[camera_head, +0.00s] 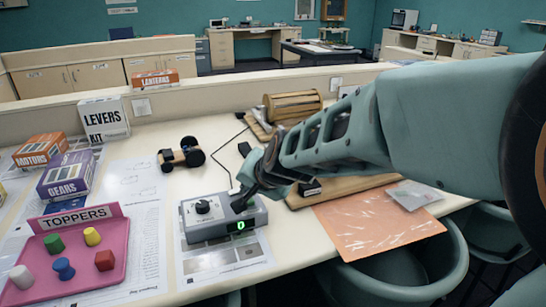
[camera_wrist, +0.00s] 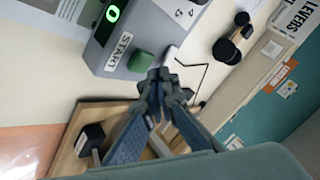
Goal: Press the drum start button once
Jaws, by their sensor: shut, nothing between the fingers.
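The grey control box (camera_head: 208,229) stands on the table, with a black knob (camera_head: 203,207) and a green "0" display. In the wrist view the gripper tips (camera_wrist: 161,80) appear just below and right of the button; contact cannot be told. The slatted wooden drum (camera_head: 292,105) lies on its stand farther back.
A black cable runs back from the box. A small wheeled cart (camera_head: 183,156) stands behind it. A pink toppers tray (camera_head: 80,270) with coloured pegs and several kit boxes stand left. A wooden board and orange sheet (camera_head: 375,226) lie right.

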